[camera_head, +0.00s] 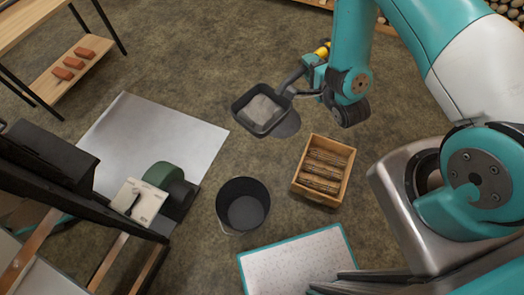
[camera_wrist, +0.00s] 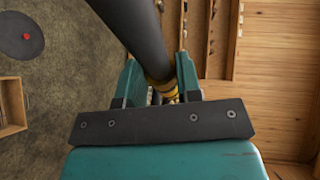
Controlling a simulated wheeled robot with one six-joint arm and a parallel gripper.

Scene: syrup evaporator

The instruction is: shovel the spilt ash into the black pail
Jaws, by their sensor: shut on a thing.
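My gripper (camera_head: 312,76) is shut on the dark handle of a shovel (camera_head: 292,79). In the wrist view the handle (camera_wrist: 135,35), with a yellow band, runs between my gripper's fingers (camera_wrist: 160,85). The shovel's square dark pan is held above the floor, roughly level, with a pale grey heap of ash (camera_head: 261,110) in it. The black pail (camera_head: 243,205) stands upright on the floor, below and slightly left of the pan in the head view, apart from it. Its inside looks dark grey. I can make out no spilt ash on the floor.
A wooden crate of logs (camera_head: 323,170) stands right of the pail. A teal-edged board (camera_head: 298,263) lies in front. A metal sheet (camera_head: 190,130) lies left, beside a black stove-like frame (camera_head: 48,150). A shelf with bricks (camera_head: 75,68) is upper left.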

